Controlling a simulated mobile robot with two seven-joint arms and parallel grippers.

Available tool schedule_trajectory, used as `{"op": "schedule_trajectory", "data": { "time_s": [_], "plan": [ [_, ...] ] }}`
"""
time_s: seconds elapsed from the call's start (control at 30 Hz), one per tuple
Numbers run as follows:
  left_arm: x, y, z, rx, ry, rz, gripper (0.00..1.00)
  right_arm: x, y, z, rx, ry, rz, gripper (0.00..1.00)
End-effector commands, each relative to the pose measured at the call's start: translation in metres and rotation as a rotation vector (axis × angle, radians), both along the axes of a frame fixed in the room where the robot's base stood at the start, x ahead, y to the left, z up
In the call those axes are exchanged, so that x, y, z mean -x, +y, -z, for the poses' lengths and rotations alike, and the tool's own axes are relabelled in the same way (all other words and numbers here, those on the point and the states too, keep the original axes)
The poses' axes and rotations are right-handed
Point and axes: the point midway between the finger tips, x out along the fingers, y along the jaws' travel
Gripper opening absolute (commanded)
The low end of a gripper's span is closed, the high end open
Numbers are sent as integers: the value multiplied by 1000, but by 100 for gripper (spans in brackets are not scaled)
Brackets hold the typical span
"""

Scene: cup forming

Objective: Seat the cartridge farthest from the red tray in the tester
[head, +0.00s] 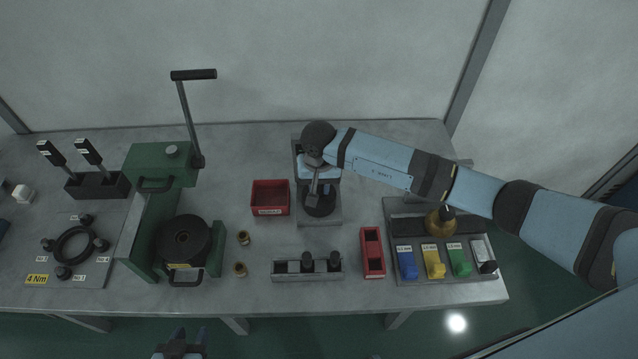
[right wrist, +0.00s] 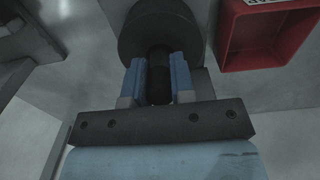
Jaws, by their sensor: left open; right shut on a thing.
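My right gripper (head: 314,197) is over the tester (head: 333,212) at the back middle. In the right wrist view, the right gripper (right wrist: 160,82) is shut on a dark cylindrical cartridge (right wrist: 159,72), in line with the tester's black round part (right wrist: 160,22); I cannot tell whether the cartridge is seated. Two black cartridges (head: 307,262) (head: 333,262) stand in the grey rack (head: 308,278), whose left end is empty. One red tray (head: 270,210) is left of the tester; a narrow red tray (head: 373,270) is right of the rack. My left gripper (head: 181,345) is open and empty at the front edge.
A green press (head: 160,170) with a lever stands at the left. Two small brass pieces (head: 243,238) (head: 240,269) lie beside it. A holder (head: 400,208) with coloured blocks is at the right, under my right arm. Bare table lies between the red square tray and the rack.

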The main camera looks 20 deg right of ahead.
Motion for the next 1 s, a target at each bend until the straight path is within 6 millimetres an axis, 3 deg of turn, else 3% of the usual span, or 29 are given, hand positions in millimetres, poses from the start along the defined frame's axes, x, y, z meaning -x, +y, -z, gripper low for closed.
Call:
{"op": "schedule_trajectory", "data": {
  "time_s": [0.4, 0.43, 0.53, 0.83, 1.0],
  "plan": [
    [-1, -1, 3, 2, -4, 1, 43, -1, 0, 7, 0, -2, -1, 0],
    [-1, -1, 2, 1, -3, 1, 43, -1, 0, 6, -1, -1, 0, 28],
    [-1, -1, 2, 1, -3, 1, 43, 0, 0, 6, -1, -1, 0, 48],
    [-1, -1, -1, 1, -3, 1, 43, 0, 0, 4, -1, -1, -1, 48],
    [-1, -1, 0, 1, -5, 0, 43, -2, 0, -13, -1, -5, -1, 48]
  ]
}}
